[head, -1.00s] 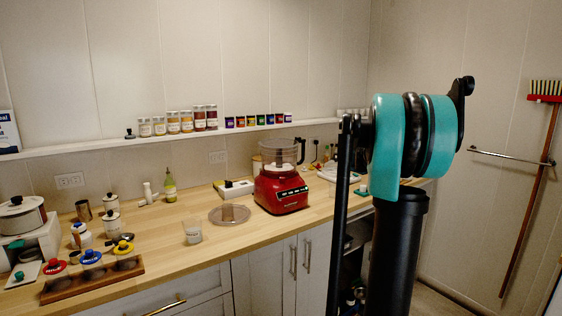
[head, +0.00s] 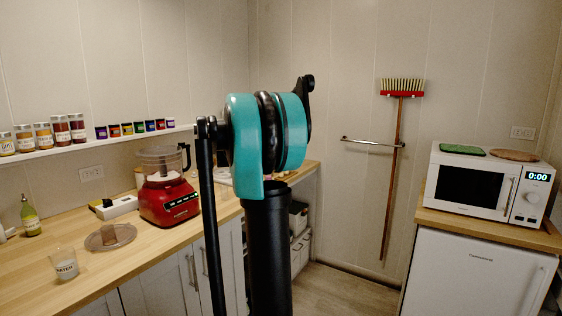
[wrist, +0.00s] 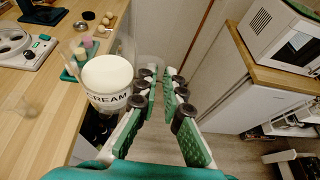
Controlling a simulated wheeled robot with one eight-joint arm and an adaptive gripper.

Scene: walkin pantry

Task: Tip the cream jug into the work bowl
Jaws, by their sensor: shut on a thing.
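The cream jug (wrist: 107,78) is a clear vessel of white cream with a "CREAM" label, upright at the left of my gripper in the wrist view. My gripper (wrist: 160,77) is shut on it, though the exact grip, perhaps at a handle, is hard to make out. In the head view my arm hides the gripper and jug. The clear work bowl (head: 150,160) sits on the red food processor (head: 172,203) on the counter, left of my arm. Its top looks open and something white lies inside.
The wooden counter (head: 128,257) holds a clear round lid (head: 110,238) and a labelled beaker (head: 65,265). Jars (head: 60,130) line the shelf. A microwave (head: 488,182) stands at right; a broom (head: 397,150) hangs on the wall. The floor (head: 345,292) between is clear.

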